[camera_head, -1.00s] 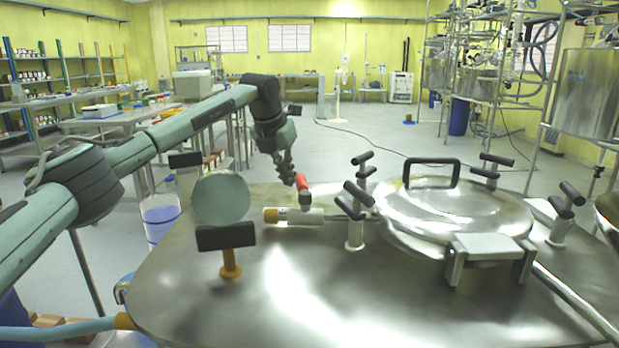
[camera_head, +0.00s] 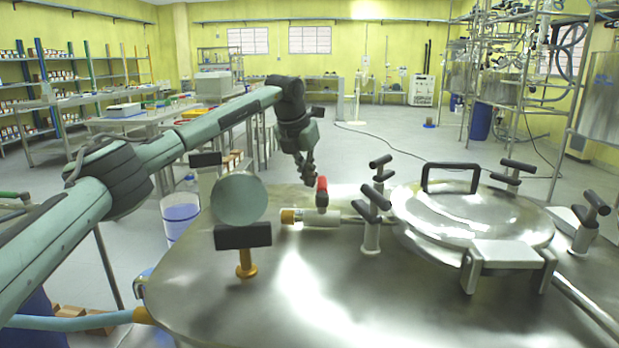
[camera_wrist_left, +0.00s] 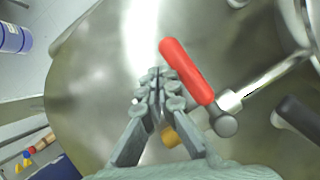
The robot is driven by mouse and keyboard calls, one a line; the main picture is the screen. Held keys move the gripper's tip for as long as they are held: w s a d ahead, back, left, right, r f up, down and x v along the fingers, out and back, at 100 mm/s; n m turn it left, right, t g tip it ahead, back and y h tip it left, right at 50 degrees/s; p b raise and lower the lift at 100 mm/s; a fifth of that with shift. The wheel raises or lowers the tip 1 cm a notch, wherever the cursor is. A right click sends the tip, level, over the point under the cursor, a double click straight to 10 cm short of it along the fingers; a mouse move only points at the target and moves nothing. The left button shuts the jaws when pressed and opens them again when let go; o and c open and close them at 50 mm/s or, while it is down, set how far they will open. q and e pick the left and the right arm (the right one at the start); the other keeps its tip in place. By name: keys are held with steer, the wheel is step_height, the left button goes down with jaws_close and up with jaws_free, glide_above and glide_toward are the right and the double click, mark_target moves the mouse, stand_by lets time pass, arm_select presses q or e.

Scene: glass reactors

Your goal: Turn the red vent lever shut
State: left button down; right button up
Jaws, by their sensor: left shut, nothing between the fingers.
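The red vent lever (camera_head: 321,193) sits on a short pale valve (camera_head: 318,221) with an amber cap at the left rim of the steel vessel lid. In the head view it stands nearly upright in the picture. In the left wrist view the lever (camera_wrist_left: 187,72) runs slantwise from its round grey pivot, just right of the fingers. My left gripper (camera_head: 310,184) is beside the lever's left side, its fingers (camera_wrist_left: 158,74) shut with nothing between them. Whether they touch the lever I cannot tell. My right gripper is out of view.
A round sight glass (camera_head: 239,199) on a black-and-amber fitting stands left of the valve. Black-handled clamps (camera_head: 371,230) and the domed hatch (camera_head: 470,215) with its black handle stand to the right. The lid's front area is bare.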

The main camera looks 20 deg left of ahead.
arm_select(q)
steer(key=v, duration=1.1)
steer(key=shift+s+r, duration=0.25)
